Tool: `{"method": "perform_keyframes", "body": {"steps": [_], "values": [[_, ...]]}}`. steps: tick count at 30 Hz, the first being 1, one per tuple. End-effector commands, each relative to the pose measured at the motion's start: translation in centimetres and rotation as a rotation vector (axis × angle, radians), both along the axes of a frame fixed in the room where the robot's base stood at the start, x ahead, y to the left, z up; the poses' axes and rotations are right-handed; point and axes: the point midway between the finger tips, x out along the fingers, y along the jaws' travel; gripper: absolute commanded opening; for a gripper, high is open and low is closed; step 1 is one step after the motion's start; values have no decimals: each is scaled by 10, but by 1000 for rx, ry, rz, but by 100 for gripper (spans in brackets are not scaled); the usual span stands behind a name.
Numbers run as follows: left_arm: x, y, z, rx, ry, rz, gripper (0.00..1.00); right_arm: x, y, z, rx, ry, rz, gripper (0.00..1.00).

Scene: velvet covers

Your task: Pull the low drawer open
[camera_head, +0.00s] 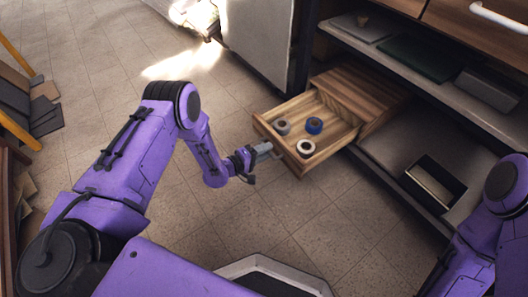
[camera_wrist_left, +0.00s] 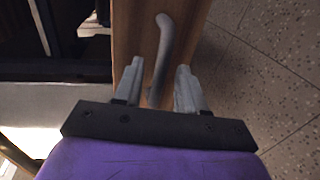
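The low wooden drawer (camera_head: 326,152) stands pulled well out of its wooden cabinet (camera_head: 362,92), and its inside shows from above. In the left wrist view, the drawer front (camera_wrist_left: 143,45) carries a grey curved handle (camera_wrist_left: 164,50). My left gripper (camera_head: 263,149) is at the drawer front. In the left wrist view its two fingers (camera_wrist_left: 158,88) stand apart, one on each side of the handle, with gaps showing between. My right arm shows at the right edge of the head view, but its gripper is out of view.
Inside the drawer are a blue tape roll (camera_head: 314,125), a white roll (camera_head: 305,147) and a grey roll (camera_head: 283,127). A dark shelf unit (camera_head: 440,95) holds flat boxes, with an open box (camera_head: 436,183) low down. The tiled floor (camera_head: 300,220) before the drawer is clear.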

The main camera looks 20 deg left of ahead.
Motion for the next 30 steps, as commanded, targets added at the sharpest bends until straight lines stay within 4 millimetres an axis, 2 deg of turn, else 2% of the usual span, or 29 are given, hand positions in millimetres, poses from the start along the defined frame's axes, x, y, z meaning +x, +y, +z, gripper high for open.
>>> {"method": "perform_keyframes", "body": {"steps": [5, 12, 18, 22, 30], "values": [[-7, 4, 3, 0, 2, -1, 40, 3, 0, 5, -9, -25, -19, 43], [-52, 33, 18, 0, 4, 4, 40, 19, -5, 33, -69, -191, -143, 43], [-81, 51, 22, 0, 3, 2, 40, 20, -6, 42, -69, -191, -139, 43], [-88, 55, 22, 1, 1, 0, 40, 20, -6, 43, -69, -190, -138, 43], [-88, 55, 22, 0, 0, 0, 40, 20, -6, 42, -69, -189, -138, 43]]}}
